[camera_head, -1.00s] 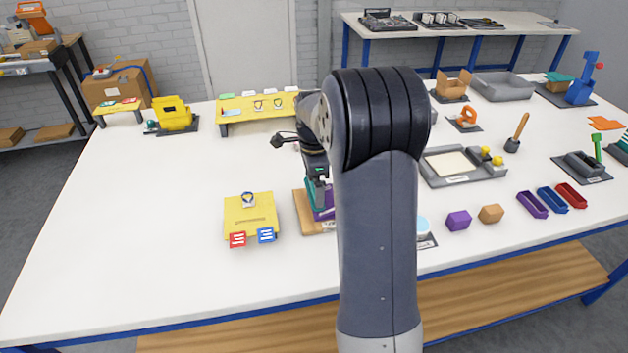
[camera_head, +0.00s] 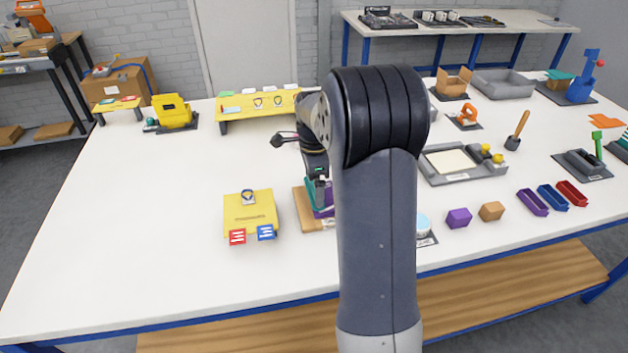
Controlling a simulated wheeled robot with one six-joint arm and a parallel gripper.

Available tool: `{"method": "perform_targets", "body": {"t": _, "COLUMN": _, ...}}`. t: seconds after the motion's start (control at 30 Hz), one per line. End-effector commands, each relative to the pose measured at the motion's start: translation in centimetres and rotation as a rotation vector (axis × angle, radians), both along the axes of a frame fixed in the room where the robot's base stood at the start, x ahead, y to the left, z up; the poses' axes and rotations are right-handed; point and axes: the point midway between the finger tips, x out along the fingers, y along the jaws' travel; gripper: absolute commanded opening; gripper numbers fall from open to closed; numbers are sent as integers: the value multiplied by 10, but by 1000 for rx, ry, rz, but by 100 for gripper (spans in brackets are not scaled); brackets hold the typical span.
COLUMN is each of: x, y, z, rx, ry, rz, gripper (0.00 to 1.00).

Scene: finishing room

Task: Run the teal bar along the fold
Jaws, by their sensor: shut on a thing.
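My gripper (camera_head: 318,181) is low over a wooden board (camera_head: 303,208) near the middle of the table, mostly hidden behind my own arm. It is shut on a teal piece (camera_head: 309,190), which I take to be the teal bar; only its left edge shows. A purple piece (camera_head: 322,212) lies on the board just under the teal one. The fold itself is hidden behind my arm, and I cannot tell whether the bar touches it.
To the right are a round pale-blue-topped item (camera_head: 423,225), a purple block (camera_head: 459,218), a brown block (camera_head: 491,211) and a grey tray (camera_head: 460,177).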

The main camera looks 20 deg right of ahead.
Motion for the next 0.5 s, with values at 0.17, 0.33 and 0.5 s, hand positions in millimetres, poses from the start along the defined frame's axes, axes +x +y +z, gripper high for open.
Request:
{"method": "perform_targets", "body": {"t": 0.17, "x": 0, "y": 0, "z": -4, "rx": 0, "ry": 0, "rz": 0, "gripper": 76}}
{"method": "perform_targets", "body": {"t": 0.33, "x": 0, "y": 0, "z": -8, "rx": 0, "ry": 0, "rz": 0, "gripper": 76}}
{"method": "perform_targets", "body": {"t": 0.5, "x": 0, "y": 0, "z": -11, "rx": 0, "ry": 0, "rz": 0, "gripper": 76}}
